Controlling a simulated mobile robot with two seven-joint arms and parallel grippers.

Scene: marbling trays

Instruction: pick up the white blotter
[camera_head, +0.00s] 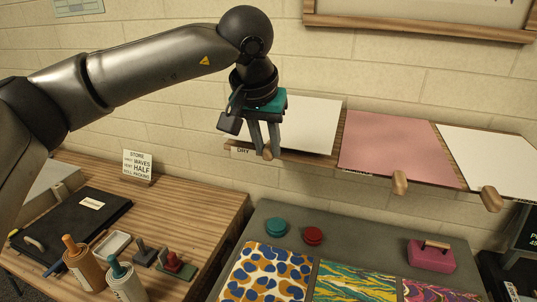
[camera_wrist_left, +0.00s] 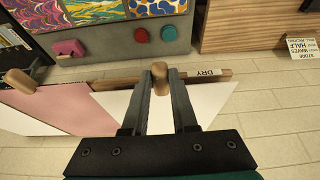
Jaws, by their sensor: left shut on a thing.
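The white sheet (camera_head: 312,125), which looks like the white blotter, lies on a wood-edged shelf on the wall, at its left end by the label "DRY". A wooden knob (camera_wrist_left: 161,86) sits at its front edge. My left gripper (camera_head: 266,152) points down in front of the sheet, its fingers shut on this knob. In the left wrist view the white sheet (camera_wrist_left: 206,103) shows on both sides of the fingers. A second white sheet (camera_head: 495,158) lies at the right end of the shelf. My right gripper is not in view.
A pink sheet (camera_head: 388,145) with its own knob (camera_head: 400,182) lies beside the white one. Below stands a grey table (camera_head: 360,245) with patterned trays, teal and red round pieces and a pink handled block (camera_head: 432,256). Bottles and a black case (camera_head: 70,225) crowd the left wooden table.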

